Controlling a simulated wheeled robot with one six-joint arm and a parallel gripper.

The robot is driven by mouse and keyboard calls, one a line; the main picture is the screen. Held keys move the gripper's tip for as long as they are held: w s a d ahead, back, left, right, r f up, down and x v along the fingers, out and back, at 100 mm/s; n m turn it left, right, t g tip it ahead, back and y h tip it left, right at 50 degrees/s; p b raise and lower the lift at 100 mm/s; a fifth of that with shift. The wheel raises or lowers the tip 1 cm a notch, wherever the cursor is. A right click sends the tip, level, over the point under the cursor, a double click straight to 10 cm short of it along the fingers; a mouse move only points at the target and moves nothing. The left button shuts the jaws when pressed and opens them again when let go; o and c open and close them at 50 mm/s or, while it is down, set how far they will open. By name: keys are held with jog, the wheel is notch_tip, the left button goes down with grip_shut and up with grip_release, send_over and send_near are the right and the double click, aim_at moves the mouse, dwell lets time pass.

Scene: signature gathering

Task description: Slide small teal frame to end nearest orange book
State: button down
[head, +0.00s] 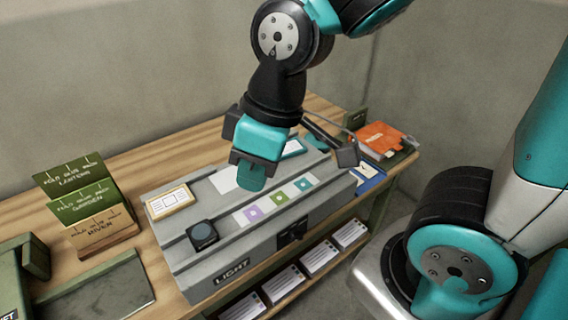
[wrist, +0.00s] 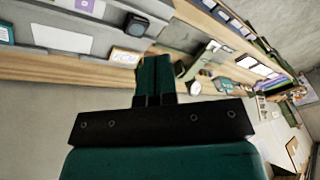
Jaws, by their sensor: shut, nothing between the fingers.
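The small teal frame (head: 293,148) lies on the back part of the grey slotted box (head: 325,206), towards its right end, partly hidden behind my gripper. A teal-edged piece at the left edge of the wrist view (wrist: 6,35) appears to be the same frame. The orange book (head: 382,137) lies beyond the box's right end, on other books. My gripper (head: 251,174) is shut and empty, pointing down over the middle of the box, left of the teal frame. Its closed fingers also show in the wrist view (wrist: 155,80). I cannot tell whether they touch the box.
A strip of coloured squares (head: 274,201) lies in front of my gripper. Green card holders (head: 83,192) stand left. A blue booklet (head: 369,178) lies right.

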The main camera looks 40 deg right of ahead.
jog(key=w+d+f+n+t+h+b, duration=0.25)
jog(key=w+d+f+n+h, duration=0.25)
jog(key=w+d+f+n, duration=0.45)
jog(key=n+t+h, duration=0.3)
jog(key=n+h, duration=0.1)
jog(key=n, duration=0.4)
send_near(281, 163)
jog(key=v, duration=0.4)
jog(key=shift+s+r, duration=0.1)
jog(key=shift+w+d+f+n, duration=0.35)
jog(key=shift+w+d+n, duration=0.1)
jog(key=shift+n, duration=0.3)
jog(key=p+x, duration=0.1)
jog(key=x, duration=0.8)
jog(key=shift+w+d, duration=0.15)
jog(key=shift+w, duration=0.15)
jog(key=shift+w+d+p, duration=0.55)
jog(key=shift+w, duration=0.1)
jog(key=shift+r, duration=0.1)
jog(key=shift+a+t, duration=0.1)
jog(key=shift+t, duration=0.15)
